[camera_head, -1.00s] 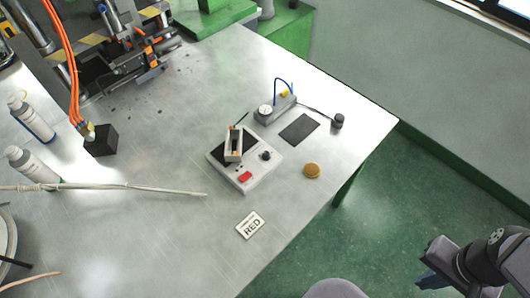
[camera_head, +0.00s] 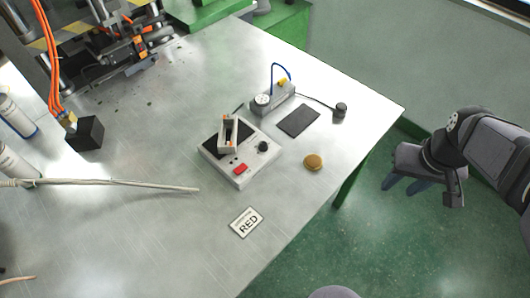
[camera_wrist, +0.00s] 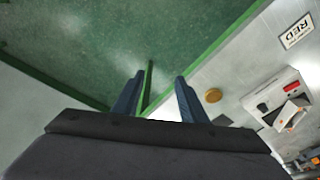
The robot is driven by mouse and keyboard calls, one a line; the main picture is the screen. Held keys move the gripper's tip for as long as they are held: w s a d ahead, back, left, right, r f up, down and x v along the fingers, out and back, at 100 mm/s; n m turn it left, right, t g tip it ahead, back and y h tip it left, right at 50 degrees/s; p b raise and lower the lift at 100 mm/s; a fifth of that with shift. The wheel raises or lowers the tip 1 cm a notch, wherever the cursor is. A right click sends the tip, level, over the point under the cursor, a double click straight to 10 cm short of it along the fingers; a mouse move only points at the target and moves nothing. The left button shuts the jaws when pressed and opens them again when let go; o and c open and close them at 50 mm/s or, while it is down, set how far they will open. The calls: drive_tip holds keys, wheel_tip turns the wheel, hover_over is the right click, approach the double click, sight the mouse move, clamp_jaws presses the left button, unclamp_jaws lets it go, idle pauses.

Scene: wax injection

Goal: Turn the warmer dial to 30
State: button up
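The warmer (camera_head: 240,151) is a light box with a dark top plate, a red switch and a black dial (camera_head: 263,146) at its right side. A small open-framed holder (camera_head: 228,134) stands on the plate. The dial's setting is too small to read. The warmer also shows at the right of the wrist view (camera_wrist: 284,101). My gripper (camera_head: 403,188) hangs over the floor, right of the table and apart from everything. In the wrist view its two blue fingers (camera_wrist: 158,98) stand apart with nothing between them.
A round brown disc (camera_head: 313,162) and a RED card (camera_head: 246,222) lie on the table. A small grey device (camera_head: 272,99) with a blue tube, a black pad (camera_head: 298,120) and a dark knob-like piece (camera_head: 340,110) stand behind.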

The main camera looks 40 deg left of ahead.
drive_tip(key=a+f+n+y+b, duration=0.25)
drive_tip(key=a+n+b, duration=0.3)
drive_tip(key=a, duration=1.35)
drive_tip(key=n+b, duration=0.4)
drive_tip(key=b, duration=0.2)
approach(263, 144)
drive_tip(key=f, duration=0.1)
drive_tip(key=shift+m+y, duration=0.25)
drive_tip(key=shift+y, duration=0.1)
drive_tip(key=shift+p+x, duration=0.55)
drive_tip(key=shift+x, duration=3.1)
drive_tip(key=shift+w+d, duration=0.15)
clamp_jaws()
